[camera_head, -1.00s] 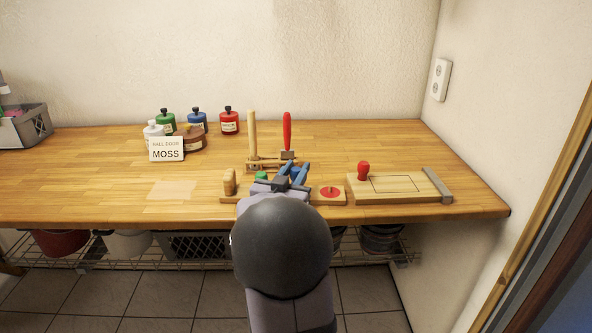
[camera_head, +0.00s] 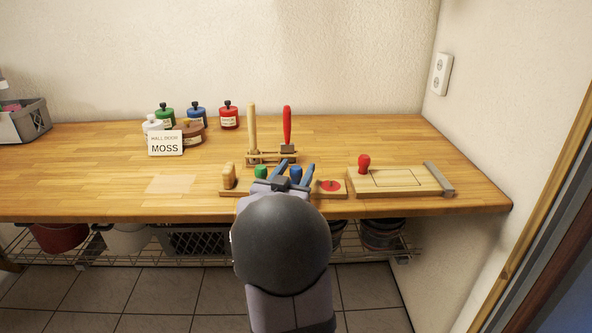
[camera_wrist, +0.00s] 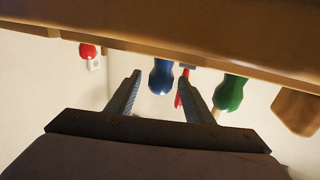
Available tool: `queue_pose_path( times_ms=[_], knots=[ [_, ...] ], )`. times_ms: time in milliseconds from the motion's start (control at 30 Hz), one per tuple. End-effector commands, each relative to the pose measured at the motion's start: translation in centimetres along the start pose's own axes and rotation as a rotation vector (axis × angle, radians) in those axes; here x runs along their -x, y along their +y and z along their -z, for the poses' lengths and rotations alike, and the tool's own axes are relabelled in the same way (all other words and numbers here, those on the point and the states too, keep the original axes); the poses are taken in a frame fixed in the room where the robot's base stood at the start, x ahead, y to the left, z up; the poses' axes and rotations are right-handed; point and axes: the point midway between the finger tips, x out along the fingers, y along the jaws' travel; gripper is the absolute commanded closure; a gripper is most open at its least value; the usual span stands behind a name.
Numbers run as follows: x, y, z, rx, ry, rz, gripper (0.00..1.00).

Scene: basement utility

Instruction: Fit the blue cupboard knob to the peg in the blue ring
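The blue cupboard knob (camera_head: 296,174) stands upright on the wooden strip (camera_head: 331,195), beyond my gripper. My gripper (camera_head: 295,166) is open, with its fingers apart on either side of the knob in the head view. In the wrist view, which looks upside down, the blue knob (camera_wrist: 161,76) shows between the open fingertips (camera_wrist: 161,84), with no visible contact. The blue ring and its peg are not visible; my gripper hides part of the strip around the knob.

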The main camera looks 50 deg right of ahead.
Motion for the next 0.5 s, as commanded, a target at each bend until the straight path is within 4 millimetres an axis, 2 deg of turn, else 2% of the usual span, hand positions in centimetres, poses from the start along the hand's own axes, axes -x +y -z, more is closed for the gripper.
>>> queue_pose_path(
  times_ms=[267, 500],
  knots=[
    [0.7, -0.1, 0.0, 0.000, 0.000, 0.002, 0.53],
    [3.7, -0.1, 0.1, -0.001, 0.002, 0.004, 0.53]
  ],
)
